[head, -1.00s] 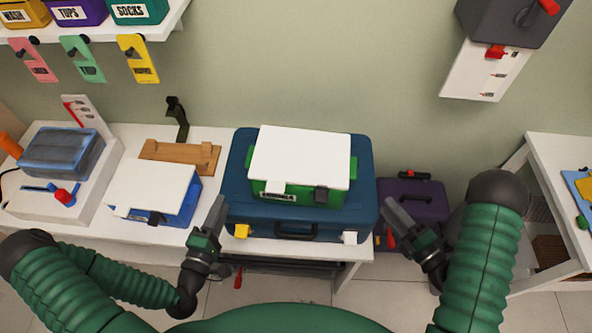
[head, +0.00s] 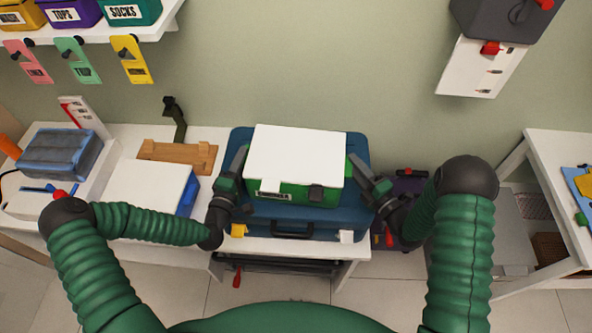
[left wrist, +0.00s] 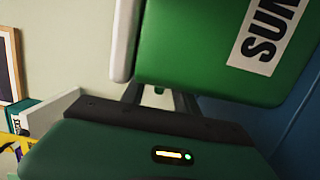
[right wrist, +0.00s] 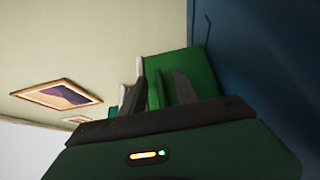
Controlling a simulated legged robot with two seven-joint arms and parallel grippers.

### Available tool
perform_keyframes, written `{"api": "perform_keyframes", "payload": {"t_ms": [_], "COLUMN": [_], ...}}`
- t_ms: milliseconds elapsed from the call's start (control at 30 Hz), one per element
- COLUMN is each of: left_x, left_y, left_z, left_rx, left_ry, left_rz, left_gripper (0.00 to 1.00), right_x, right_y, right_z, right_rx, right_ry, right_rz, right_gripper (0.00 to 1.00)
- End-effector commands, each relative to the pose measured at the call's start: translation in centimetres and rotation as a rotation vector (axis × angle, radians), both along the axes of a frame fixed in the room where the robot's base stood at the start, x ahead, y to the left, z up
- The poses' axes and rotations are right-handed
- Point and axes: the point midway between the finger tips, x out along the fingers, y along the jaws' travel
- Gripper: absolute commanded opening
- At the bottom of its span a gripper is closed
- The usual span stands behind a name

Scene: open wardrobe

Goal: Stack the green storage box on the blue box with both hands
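The green storage box (head: 297,190) has a white lid (head: 297,155) and sits on a dark blue suitcase (head: 290,218). The blue box (head: 187,196), also white-lidded, stands on the table to its left. My left gripper (head: 238,168) is at the green box's left side. In the left wrist view its spread fingers (left wrist: 158,98) reach behind the box's labelled front, partly hidden. My right gripper (head: 362,172) is at the right side. In the right wrist view its fingers (right wrist: 160,92) stand apart on either side of a green handle (right wrist: 153,86).
A wooden stand (head: 178,156) is behind the blue box, and a white unit with a blue-grey case (head: 60,154) is at far left. A purple case (head: 408,190) is right of the suitcase. A shelf with labelled bins (head: 125,14) hangs at upper left.

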Motion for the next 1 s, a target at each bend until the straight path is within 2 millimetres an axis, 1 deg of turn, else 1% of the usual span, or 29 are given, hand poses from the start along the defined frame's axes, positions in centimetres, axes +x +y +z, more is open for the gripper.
{"api": "perform_keyframes", "payload": {"t_ms": [100, 333, 600, 1000], "left_x": [0.46, 0.47, 0.48, 0.45], "left_y": [0.08, 0.21, 0.17, 0.08], "left_z": [0.04, -0.01, -0.04, -0.16], "left_rx": [-0.002, -0.003, -0.003, -0.003], "left_ry": [-0.002, 0.0, 0.001, 0.002], "left_rz": [0.001, 0.002, 0.001, -0.001], "left_gripper": [0.36, 0.36, 0.01, 0.0], "right_x": [0.35, 0.37, 0.36, 0.38], "right_y": [0.46, 0.61, 0.56, 0.54], "right_z": [0.07, 0.08, 0.02, -0.08], "right_rx": [0.001, -0.001, -0.001, -0.003], "right_ry": [-0.001, -0.001, 0.0, 0.002], "right_rz": [0.001, 0.001, 0.001, 0.001], "right_gripper": [0.36, 0.36, 0.01, 0.0]}}
